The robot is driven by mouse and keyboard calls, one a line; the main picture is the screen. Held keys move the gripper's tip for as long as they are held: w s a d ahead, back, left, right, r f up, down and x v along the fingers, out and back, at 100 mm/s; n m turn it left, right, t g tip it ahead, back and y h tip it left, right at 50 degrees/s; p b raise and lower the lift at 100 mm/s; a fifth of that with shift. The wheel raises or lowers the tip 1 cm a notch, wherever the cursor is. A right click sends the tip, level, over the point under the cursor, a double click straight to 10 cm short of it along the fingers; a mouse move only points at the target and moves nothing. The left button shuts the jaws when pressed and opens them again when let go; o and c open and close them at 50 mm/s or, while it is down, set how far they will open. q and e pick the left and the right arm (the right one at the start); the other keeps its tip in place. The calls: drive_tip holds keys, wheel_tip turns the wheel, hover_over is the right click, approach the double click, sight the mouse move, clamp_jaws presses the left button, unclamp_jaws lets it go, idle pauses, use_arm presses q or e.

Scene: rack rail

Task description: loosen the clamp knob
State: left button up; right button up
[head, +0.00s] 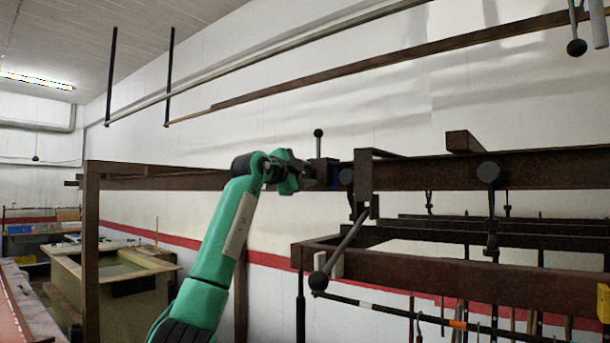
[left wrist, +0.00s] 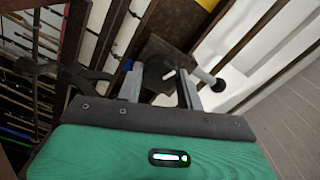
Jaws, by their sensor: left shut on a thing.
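My left gripper (head: 303,173) reaches the clamp (head: 322,171) on the brown rail (head: 420,172) from its left side. In the left wrist view its two grey fingers (left wrist: 158,88) stand on either side of the dark round clamp knob (left wrist: 155,74), shut on it. A pale pin shows on the knob. In the head view the gripper hides the knob. A short lever with a black ball (head: 318,133) stands upright on the clamp; a pale lever with a black ball (left wrist: 218,85) also shows in the left wrist view. My right gripper is not in view.
A brown upright bracket (head: 363,180) and a slanting ball-ended handle (head: 340,250) are just right of the clamp. A lower brown frame (head: 450,277) with hanging rods juts out at the right. A long bar (head: 380,66) hangs overhead. A brown post (head: 91,250) stands left.

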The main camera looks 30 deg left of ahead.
use_arm(q)
drive_tip(key=o, duration=1)
drive_tip(key=shift+d, duration=0.1)
drive_tip(key=s+a+b, duration=0.1)
drive_tip(key=s+b, duration=0.5)
drive_tip(key=s, duration=0.7)
drive_tip(key=shift+s, duration=0.35)
drive_tip(key=shift+f, duration=0.1)
